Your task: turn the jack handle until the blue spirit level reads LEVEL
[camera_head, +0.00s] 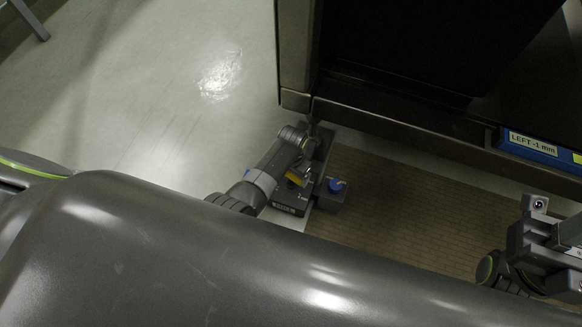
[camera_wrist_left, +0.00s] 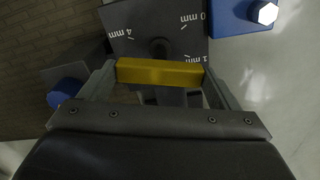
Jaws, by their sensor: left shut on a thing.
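The yellow jack handle (camera_wrist_left: 160,73) is a short bar lying crosswise over a dark dial plate (camera_wrist_left: 140,22) in the left wrist view. The plate's marks include 0 mm, 1 mm and 4 mm. My left gripper (camera_wrist_left: 161,80) is shut on the handle, one finger at each end. In the head view the handle (camera_head: 294,178) shows in part beside my left arm, on the dark jack. The blue spirit level (camera_head: 545,148) is at the right edge; its label reads LEFT -1 mm. My right gripper (camera_head: 540,232) is at the lower right; its fingers are unclear.
A blue knob (camera_head: 336,185) on a dark block stands right of the jack. It also shows in the left wrist view (camera_wrist_left: 67,93). A blue block with a white hex head (camera_wrist_left: 240,16) is at top right there. A large dark machine (camera_head: 400,110) overhangs the brown mat (camera_head: 400,205).

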